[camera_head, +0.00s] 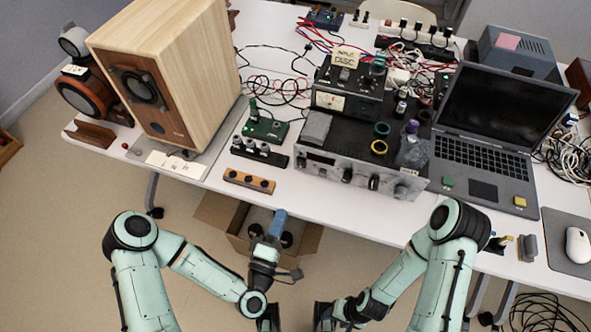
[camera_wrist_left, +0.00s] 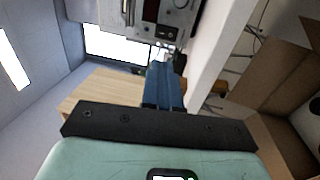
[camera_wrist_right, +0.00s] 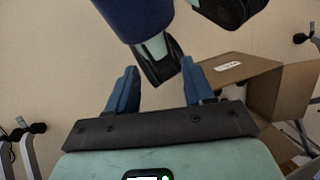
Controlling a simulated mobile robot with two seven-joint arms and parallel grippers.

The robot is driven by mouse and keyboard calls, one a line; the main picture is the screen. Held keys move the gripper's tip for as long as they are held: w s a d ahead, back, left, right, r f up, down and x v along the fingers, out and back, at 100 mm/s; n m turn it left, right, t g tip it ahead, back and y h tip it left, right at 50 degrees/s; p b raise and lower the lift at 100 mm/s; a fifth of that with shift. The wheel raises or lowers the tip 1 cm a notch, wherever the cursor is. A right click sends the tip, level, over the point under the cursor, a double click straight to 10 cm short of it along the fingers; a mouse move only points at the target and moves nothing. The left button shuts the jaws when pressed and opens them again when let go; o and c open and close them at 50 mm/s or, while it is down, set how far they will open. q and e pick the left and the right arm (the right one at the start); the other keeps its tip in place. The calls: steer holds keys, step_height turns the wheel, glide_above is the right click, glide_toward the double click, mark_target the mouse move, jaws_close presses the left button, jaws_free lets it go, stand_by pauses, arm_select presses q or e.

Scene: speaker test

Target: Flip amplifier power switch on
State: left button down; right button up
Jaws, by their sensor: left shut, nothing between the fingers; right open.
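The amplifier (camera_head: 340,172) is a wide unit with a silver front panel of knobs, at the table's front edge in the head view. Its panel (camera_wrist_left: 150,30) also shows at the top of the left wrist view, with a small dark rocker switch (camera_wrist_left: 167,33); its position is too small to tell. My left gripper (camera_head: 278,222) is shut and empty, in front of and below the table edge, apart from the panel. Its blue fingers (camera_wrist_left: 163,82) point toward the panel. My right gripper (camera_wrist_right: 158,88) is open and empty over the floor, low in front of the table.
A wooden speaker (camera_head: 205,80) stands left of the amplifier. A wooden strip with knobs (camera_head: 249,181) lies at the front edge. An open laptop (camera_head: 480,150) sits on the right. An open cardboard box (camera_head: 215,212) is on the floor below my left gripper.

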arm_select(q)
steer(key=shift+f, duration=0.1)
arm_select(e)
steer(key=shift+f, duration=0.15)
arm_select(q)
steer(key=b, duration=0.4)
glide_toward(300, 163)
steer(key=x, duration=0.6)
steer(key=shift+w+d, duration=0.15)
steer(key=shift+w, duration=0.2)
arm_select(e)
steer(key=f, duration=0.1)
steer(key=w+f, duration=0.1)
steer(key=f, duration=0.1)
steer(key=shift+w, duration=0.25)
